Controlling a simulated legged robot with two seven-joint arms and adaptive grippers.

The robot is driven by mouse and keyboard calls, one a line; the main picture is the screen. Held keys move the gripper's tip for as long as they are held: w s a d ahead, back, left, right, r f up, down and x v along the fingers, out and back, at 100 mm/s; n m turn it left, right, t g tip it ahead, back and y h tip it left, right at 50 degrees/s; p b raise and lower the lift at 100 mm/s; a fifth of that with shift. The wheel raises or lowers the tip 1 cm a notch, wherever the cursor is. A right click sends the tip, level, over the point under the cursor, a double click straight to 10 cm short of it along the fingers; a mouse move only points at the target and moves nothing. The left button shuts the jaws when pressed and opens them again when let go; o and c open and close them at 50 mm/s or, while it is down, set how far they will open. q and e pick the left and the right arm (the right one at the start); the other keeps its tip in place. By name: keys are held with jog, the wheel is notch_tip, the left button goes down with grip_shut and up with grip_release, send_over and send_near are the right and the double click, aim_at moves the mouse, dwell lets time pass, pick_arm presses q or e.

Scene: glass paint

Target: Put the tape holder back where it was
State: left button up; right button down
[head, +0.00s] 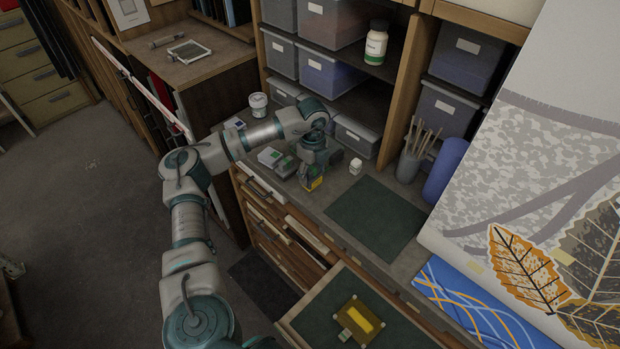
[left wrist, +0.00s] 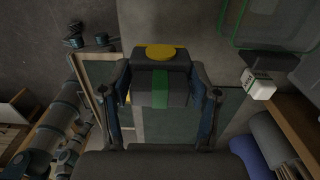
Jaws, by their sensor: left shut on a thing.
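My left gripper (head: 313,173) is above the counter, between the small grey boxes and the green mat. It is shut on the tape holder (head: 314,184), a dark block with yellow and green parts. In the left wrist view the gripper's fingers (left wrist: 163,95) flank the tape holder (left wrist: 174,90), which shows a green band and a yellow disc. Whether its underside touches the counter cannot be told. My right gripper is not in view.
Small grey boxes (head: 270,157) lie left of the gripper. A green mat (head: 376,217) lies bare on the counter. An open drawer (head: 318,293) below holds a yellow-topped item (head: 362,316). A brush pot (head: 409,166) stands at right.

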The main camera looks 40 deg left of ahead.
aim_at(311, 179)
pick_arm(q)
notch_tip(311, 179, down, 3)
jog(key=shift+s+a+f, duration=0.1)
jog(key=shift+a, duration=0.05)
jog(key=shift+a+f, duration=0.3)
jog(key=shift+a, duration=0.3)
jog(key=o, duration=1.1)
jog(key=shift+a+f, duration=0.1)
jog(key=shift+a, duration=0.15)
jog(key=shift+d, duration=0.35)
jog(key=shift+d+r, duration=0.3)
jog(key=shift+d, duration=0.15)
jog(key=r, duration=0.5)
jog(key=shift+a+r, duration=0.2)
jog(key=shift+r, duration=0.2)
jog(key=r, duration=0.5)
jog(key=shift+a+r, duration=0.15)
jog(key=shift+a, duration=0.15)
jog(key=shift+d+r, duration=0.15)
jog(key=shift+r, duration=0.1)
jog(key=shift+d+r, duration=0.1)
jog(key=shift+d, duration=0.2)
jog(key=shift+a, duration=0.25)
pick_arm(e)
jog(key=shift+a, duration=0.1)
